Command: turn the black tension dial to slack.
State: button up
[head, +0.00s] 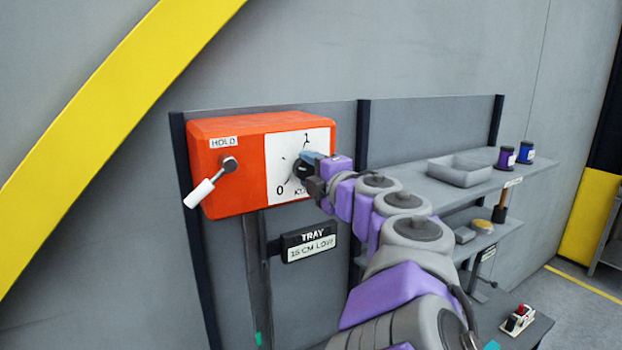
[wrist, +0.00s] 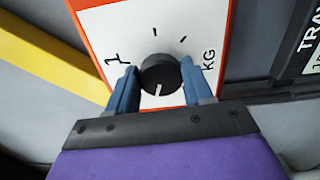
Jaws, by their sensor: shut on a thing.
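The black tension dial (head: 299,171) sits on a white scale plate (head: 283,168) on the front of an orange box (head: 232,185). The plate reads 1 at the top, 0 at the lower left and KG at the bottom, partly hidden. In the wrist view the dial (wrist: 160,73) is round, with a white pointer line aimed towards the bottom of the picture, away from the tick marks. My gripper (head: 309,167) reaches it from the right. Its blue fingers (wrist: 161,85) stand on either side of the dial and are shut on it. The gripper hides part of the dial in the head view.
A white-handled lever (head: 212,183) under a HOLD label is on the box's left. Shelves at right hold a grey tray (head: 460,171), purple and blue spools (head: 516,154) and small items. A red-and-white device (head: 518,318) sits lower right.

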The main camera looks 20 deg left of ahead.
jog(key=n+b, duration=0.1)
jog(key=n, duration=0.1)
jog(key=f+n+b, duration=0.1)
jog(key=shift+n, duration=0.4)
jog(key=n+b, duration=0.2)
jog(key=n, duration=0.2)
jog(key=shift+b, duration=0.35)
jog(key=n+b, duration=0.1)
jog(key=n, duration=0.2)
jog(key=shift+s+r+n+b, duration=0.1)
jog(key=shift+r+n+b, duration=0.1)
jog(key=shift+n+b, duration=0.15)
jog(key=shift+r+n, duration=0.1)
jog(key=shift+n, duration=0.25)
jog(key=shift+r, duration=0.15)
jog(key=o, duration=1)
jog(key=shift+a, duration=0.1)
jog(key=shift+o, duration=0.2)
jog(key=shift+s+b, duration=0.1)
jog(key=shift+b, duration=0.2)
